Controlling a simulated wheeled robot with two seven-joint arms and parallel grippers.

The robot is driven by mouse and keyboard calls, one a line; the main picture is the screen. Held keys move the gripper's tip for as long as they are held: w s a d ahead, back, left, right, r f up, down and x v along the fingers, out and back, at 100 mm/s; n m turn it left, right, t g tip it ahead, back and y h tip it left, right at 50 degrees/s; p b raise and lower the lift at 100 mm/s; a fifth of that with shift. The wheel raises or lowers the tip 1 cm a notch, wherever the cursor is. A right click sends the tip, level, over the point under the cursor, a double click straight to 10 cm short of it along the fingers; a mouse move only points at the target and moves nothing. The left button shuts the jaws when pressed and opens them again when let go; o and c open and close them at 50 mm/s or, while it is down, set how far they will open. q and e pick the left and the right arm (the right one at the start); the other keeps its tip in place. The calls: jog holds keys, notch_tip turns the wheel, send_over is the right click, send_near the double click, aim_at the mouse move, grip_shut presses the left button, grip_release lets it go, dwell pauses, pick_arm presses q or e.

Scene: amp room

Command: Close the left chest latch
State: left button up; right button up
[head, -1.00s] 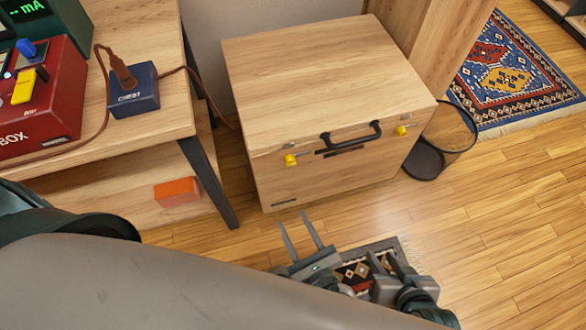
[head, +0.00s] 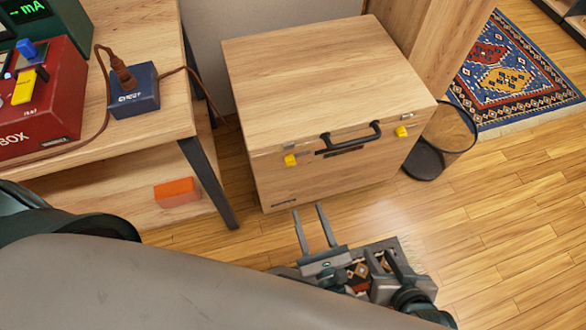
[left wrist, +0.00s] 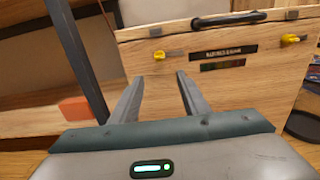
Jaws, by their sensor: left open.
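The wooden chest (head: 330,75) stands on the floor with its lid down. Its left latch (head: 290,160) is a yellow tab on the front, below a small metal catch; it also shows in the left wrist view (left wrist: 170,55). The right latch (head: 401,131) is a similar yellow tab. My left gripper (head: 307,206) is open and empty, low in front of the chest and apart from it. In the left wrist view its fingers (left wrist: 160,76) point toward the front panel, just below the left latch. My right gripper (head: 385,258) is lower right, partly hidden by its own parts.
A black handle (head: 350,137) sits between the latches. A wooden table (head: 160,125) with a dark leg (head: 208,182) stands left of the chest, an orange box (head: 177,192) on its shelf. A wire bin (head: 440,140) stands to the right. A small rug lies under my grippers.

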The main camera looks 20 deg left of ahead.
aim_at(291, 164)
pick_arm(q)
jog(key=x, duration=1.5)
jog(key=shift+s, duration=0.1)
jog(key=shift+c, duration=0.4)
jog(key=c, duration=1)
